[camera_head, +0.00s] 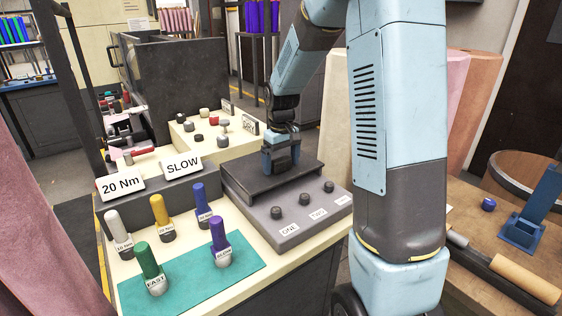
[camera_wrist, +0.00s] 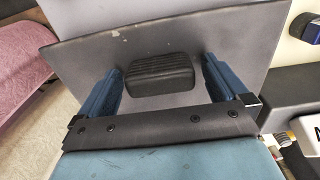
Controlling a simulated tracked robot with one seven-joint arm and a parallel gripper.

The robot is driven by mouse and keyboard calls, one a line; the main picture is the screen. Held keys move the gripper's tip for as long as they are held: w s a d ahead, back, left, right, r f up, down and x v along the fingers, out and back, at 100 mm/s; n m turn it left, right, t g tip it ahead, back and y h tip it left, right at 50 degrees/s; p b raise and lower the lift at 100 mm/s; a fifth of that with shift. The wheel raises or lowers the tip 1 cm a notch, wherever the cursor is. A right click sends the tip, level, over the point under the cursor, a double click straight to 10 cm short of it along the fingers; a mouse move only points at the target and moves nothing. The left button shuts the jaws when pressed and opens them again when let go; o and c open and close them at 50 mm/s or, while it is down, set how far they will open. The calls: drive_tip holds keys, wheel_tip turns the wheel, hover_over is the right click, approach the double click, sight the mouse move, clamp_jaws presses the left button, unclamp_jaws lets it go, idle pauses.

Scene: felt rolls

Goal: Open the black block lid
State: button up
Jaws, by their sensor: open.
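The dark lid (camera_head: 246,179) lies flat on the back part of the grey block (camera_head: 262,213) and looks closed. In the wrist view the lid (camera_wrist: 225,35) fills the upper middle, with a black ribbed handle (camera_wrist: 160,72) on it. My gripper (camera_head: 281,168) is over the lid, pointing down. In the wrist view my gripper (camera_wrist: 163,75) is open, with one blue finger on each side of the handle. The fingertips look close to the handle's ends; I cannot tell whether they touch.
Small dark knobs (camera_head: 304,198) stand on the block's sloped front. A green mat (camera_head: 190,280) at the front left has several coloured upright handles around it. Signs (camera_head: 182,165) stand behind them. A cream box with knobs (camera_head: 240,142) is behind the block.

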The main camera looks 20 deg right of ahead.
drive_tip(key=c, duration=1.4)
drive_tip(key=shift+w+d+r, duration=0.1)
